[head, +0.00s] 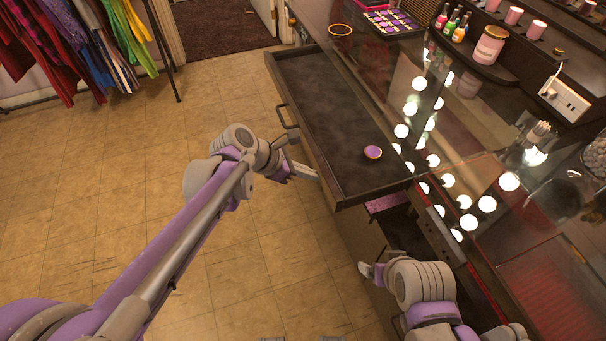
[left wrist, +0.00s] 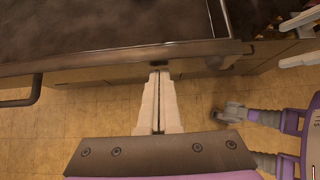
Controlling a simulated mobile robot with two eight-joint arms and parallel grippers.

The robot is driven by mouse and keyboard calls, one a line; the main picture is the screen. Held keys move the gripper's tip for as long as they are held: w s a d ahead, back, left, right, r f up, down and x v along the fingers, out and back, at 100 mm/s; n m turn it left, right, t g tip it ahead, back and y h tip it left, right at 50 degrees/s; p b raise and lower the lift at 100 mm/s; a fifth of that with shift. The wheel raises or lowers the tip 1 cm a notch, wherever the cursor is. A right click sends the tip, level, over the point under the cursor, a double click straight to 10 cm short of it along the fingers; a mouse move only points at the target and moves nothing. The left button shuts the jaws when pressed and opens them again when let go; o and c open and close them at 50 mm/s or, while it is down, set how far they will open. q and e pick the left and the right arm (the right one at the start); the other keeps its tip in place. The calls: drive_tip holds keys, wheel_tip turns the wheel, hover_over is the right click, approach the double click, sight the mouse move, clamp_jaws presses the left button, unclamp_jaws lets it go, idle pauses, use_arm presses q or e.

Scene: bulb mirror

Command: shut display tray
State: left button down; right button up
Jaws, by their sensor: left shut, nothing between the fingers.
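The display tray (head: 315,100) is a long, dark, shallow drawer standing pulled out from the vanity, with a bar handle (head: 287,117) on its front. A small purple round compact (head: 373,152) lies on it near the near end. My left gripper (head: 314,174) is shut and empty, its tips close to the tray's front face, nearer me than the handle. In the left wrist view the shut fingers (left wrist: 161,75) point at the front below the tray rim (left wrist: 120,58); I cannot tell whether they touch. My right gripper (head: 369,272) is low beside the vanity; its finger gap is unclear.
The glass vanity top (head: 400,60) reflects several lit bulbs and holds a palette (head: 392,22), bottles and a pink candle jar (head: 489,45). A purple-topped item (head: 386,204) shows below the tray's near end. Clothes hang at back left. The tiled floor (head: 110,170) is clear.

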use_arm(q)
approach(390, 159)
drive_tip(key=x, duration=0.5)
drive_tip(key=shift+d+r, duration=0.1)
drive_tip(key=shift+r, duration=0.05)
